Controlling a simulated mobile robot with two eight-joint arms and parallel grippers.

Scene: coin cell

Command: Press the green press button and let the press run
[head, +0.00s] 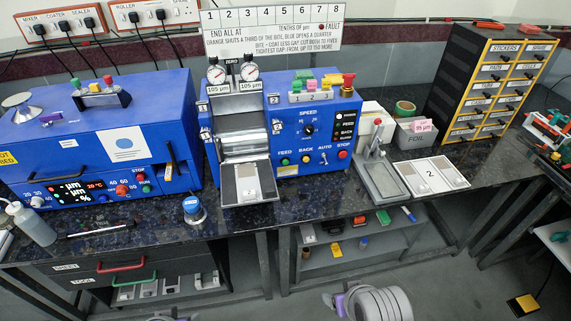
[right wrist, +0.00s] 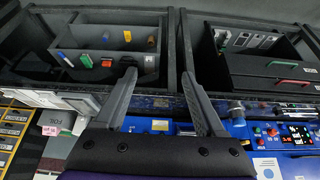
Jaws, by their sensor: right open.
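The blue roller machine (head: 312,185) stands mid-bench in the head view. I cannot tell which green button is the press button. The tray (head: 230,194) below the rollers holds a light sheet. My right gripper (right wrist: 163,100) is open and empty in the right wrist view, apart from the machine. My left gripper is not in view.
A second blue machine (head: 60,135) with a lit display stands left. A small hand press (head: 378,172), a tray marked 2 (head: 452,188) and a drawer cabinet (head: 480,80) stand right. A blue-topped jar (head: 193,208) is near the bench's front edge. Shelves lie below.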

